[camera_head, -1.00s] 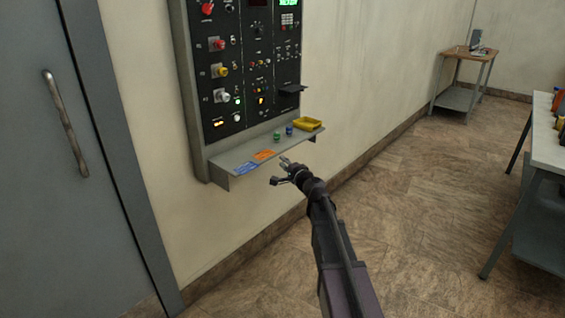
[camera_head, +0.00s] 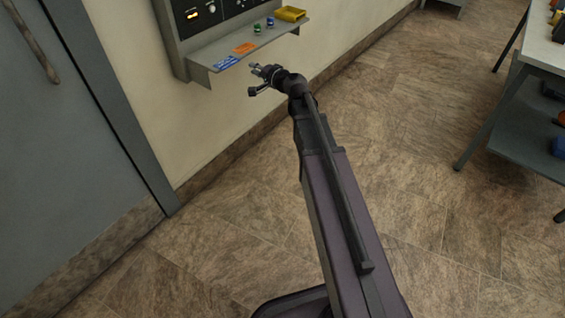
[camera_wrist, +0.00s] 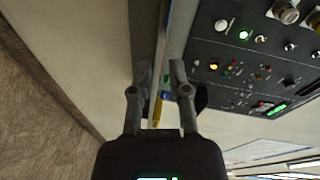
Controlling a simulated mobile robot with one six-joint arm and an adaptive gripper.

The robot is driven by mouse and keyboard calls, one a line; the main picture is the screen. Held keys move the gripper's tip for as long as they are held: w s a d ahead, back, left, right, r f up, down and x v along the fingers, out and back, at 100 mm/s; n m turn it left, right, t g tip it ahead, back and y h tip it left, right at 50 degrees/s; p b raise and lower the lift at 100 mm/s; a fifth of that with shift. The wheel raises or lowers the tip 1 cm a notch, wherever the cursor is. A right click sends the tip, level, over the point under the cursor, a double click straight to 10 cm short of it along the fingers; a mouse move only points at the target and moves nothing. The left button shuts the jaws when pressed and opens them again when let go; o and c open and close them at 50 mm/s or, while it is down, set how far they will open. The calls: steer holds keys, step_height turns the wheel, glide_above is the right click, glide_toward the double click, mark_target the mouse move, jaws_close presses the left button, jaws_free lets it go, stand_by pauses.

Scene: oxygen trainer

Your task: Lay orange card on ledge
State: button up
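The orange card (camera_head: 244,48) lies flat on the grey ledge (camera_head: 205,58) under the control panel, between a blue card (camera_head: 226,62) and small green and blue pieces. My gripper (camera_head: 255,80) is just in front of the ledge's front edge, near the cards and apart from them. In the wrist view my gripper (camera_wrist: 160,72) has its two fingers spread with a clear gap and nothing held. The ledge shows nearly edge-on behind the gap there, and I cannot make out the orange card.
A yellow tray (camera_head: 291,14) sits at the ledge's right end, past the green piece (camera_head: 257,28) and blue piece (camera_head: 270,20). The control panel (camera_wrist: 250,60) rises behind the ledge. A grey door (camera_head: 70,130) is at left, a table (camera_head: 545,50) at right. The floor between is clear.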

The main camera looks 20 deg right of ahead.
steer(key=s+a+f+n+g+h, duration=0.1)
steer(key=s+a+f+n+g, duration=0.3)
steer(key=s, duration=0.4)
steer(key=s+a+f+n+g, duration=0.2)
steer(key=s+f+n+g, duration=0.25)
steer(key=s+f, duration=0.25)
steer(key=s+d+f+n+g+h, duration=0.1)
steer(key=s+d+f+g+h, duration=0.1)
steer(key=s, duration=0.5)
steer(key=s+d+f+g+h, duration=0.3)
steer(key=s+d+g+h, duration=0.1)
steer(key=s, duration=0.4)
steer(key=shift+s+d+n+h, duration=0.2)
steer(key=shift+d+n+h, duration=0.1)
steer(key=shift+d+n, duration=0.1)
step_height(320, 180, up, 25)
steer(key=p, duration=2.5)
